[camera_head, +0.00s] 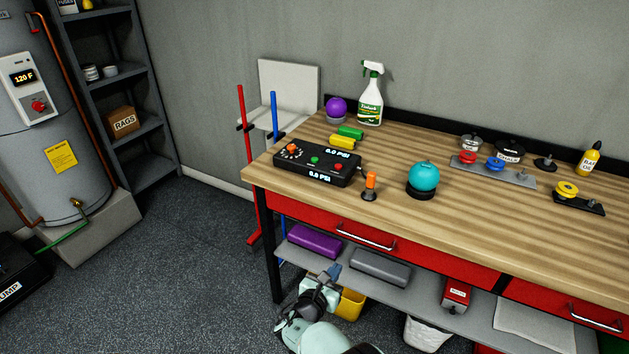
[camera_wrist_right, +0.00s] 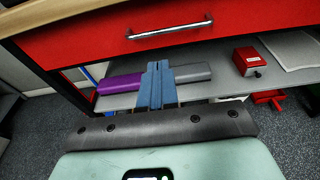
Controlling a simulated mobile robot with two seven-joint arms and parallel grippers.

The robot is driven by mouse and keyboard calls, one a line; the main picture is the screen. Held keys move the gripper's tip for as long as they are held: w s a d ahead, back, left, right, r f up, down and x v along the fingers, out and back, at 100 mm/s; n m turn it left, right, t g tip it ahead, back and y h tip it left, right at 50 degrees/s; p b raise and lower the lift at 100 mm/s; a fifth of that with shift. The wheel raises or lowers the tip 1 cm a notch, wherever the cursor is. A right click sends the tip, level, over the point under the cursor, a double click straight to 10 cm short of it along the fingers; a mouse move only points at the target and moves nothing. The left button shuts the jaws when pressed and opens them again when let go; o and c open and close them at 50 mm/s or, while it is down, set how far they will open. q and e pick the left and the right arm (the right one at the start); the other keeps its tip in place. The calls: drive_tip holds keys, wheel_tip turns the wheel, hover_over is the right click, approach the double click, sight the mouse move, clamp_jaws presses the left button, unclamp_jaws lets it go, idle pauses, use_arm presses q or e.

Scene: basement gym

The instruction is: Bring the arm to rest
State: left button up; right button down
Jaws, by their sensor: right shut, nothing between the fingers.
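My right gripper (camera_head: 332,272) is low in front of the workbench (camera_head: 430,245), below the level of its top, near the left drawer and the lower shelf. In the right wrist view its two blue-grey fingers (camera_wrist_right: 157,68) are together with nothing between them, pointing toward the shelf under the red drawer (camera_wrist_right: 165,30). Part of my pale green right arm (camera_head: 310,335) shows at the bottom of the head view. My left gripper is in neither view.
On the bench stand a black control box (camera_head: 318,165), a teal ball (camera_head: 424,176), a spray bottle (camera_head: 370,98) and small weights. The lower shelf holds a purple block (camera_head: 313,241), a grey block (camera_head: 380,267) and a red box (camera_head: 456,293). Open floor (camera_head: 170,280) lies left.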

drive_tip(key=s+d+f+m+g+y+p, duration=0.2)
drive_tip(key=s+d+f+m+g+p, duration=0.25)
drive_tip(key=s+f, duration=0.55)
drive_tip(key=s+d+f+m+g+y+p, duration=0.1)
drive_tip(key=s+d+f+m+g, duration=0.35)
drive_tip(key=s+f+g, duration=0.5)
use_arm(q)
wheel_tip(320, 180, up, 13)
drive_tip(key=p, duration=0.7)
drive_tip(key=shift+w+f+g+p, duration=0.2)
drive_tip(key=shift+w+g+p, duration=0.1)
drive_tip(key=shift+p, duration=0.1)
use_arm(e)
drive_tip(key=s+a+r+m+y, duration=0.1)
drive_tip(key=s+m+y, duration=0.3)
drive_tip(key=s+m, duration=0.7)
drive_tip(key=s+a+m+y, duration=0.4)
drive_tip(key=s+m+y, duration=0.1)
drive_tip(key=s+m, duration=0.6)
drive_tip(key=shift+a+r+m, duration=0.2)
drive_tip(key=shift+r+m, duration=0.2)
drive_tip(key=shift+m, duration=0.9)
